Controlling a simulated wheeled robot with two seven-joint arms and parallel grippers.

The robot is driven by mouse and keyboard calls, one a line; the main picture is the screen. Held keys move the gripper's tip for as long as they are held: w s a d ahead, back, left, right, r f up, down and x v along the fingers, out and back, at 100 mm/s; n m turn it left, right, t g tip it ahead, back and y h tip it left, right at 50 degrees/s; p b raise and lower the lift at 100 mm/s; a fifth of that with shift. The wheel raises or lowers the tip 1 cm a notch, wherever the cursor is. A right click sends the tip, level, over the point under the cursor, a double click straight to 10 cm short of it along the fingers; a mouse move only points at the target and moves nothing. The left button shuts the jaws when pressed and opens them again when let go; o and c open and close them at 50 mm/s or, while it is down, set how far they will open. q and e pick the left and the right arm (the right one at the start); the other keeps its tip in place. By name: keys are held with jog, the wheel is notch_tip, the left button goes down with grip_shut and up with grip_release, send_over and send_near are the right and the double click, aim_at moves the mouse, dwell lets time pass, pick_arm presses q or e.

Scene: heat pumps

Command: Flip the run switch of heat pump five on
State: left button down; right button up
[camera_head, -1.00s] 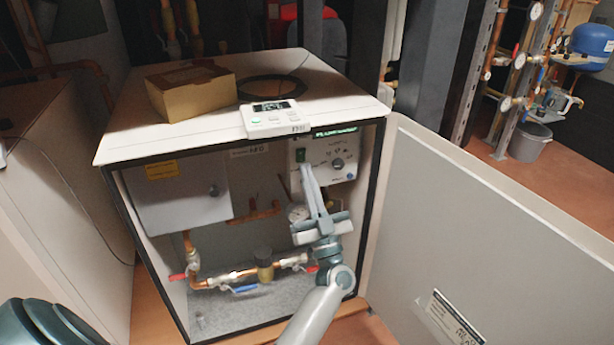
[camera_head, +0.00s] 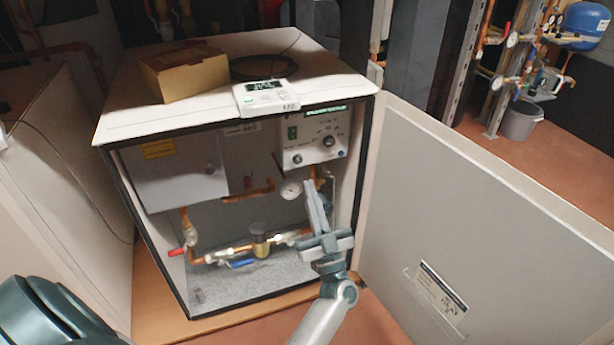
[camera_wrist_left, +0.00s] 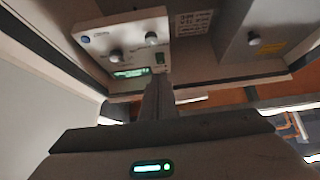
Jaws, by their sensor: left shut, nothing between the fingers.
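The open heat pump cabinet (camera_head: 250,198) stands in the middle of the head view. My left gripper (camera_head: 308,183) is shut and empty, below the panel and apart from the switch. In the left wrist view its fingers (camera_wrist_left: 159,88) point towards the panel. My right gripper is not in view.
The cabinet door (camera_head: 460,220) is swung open to the right. Copper pipes, valves and a gauge (camera_head: 291,189) lie behind my left gripper. A white controller (camera_head: 265,96) and a cardboard box (camera_head: 185,74) sit on top.

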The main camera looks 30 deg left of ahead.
pick_arm(q)
jog(key=shift+v, duration=1.3)
jog(key=shift+w+a+f, duration=0.1)
jog(key=shift+w+f, duration=0.05)
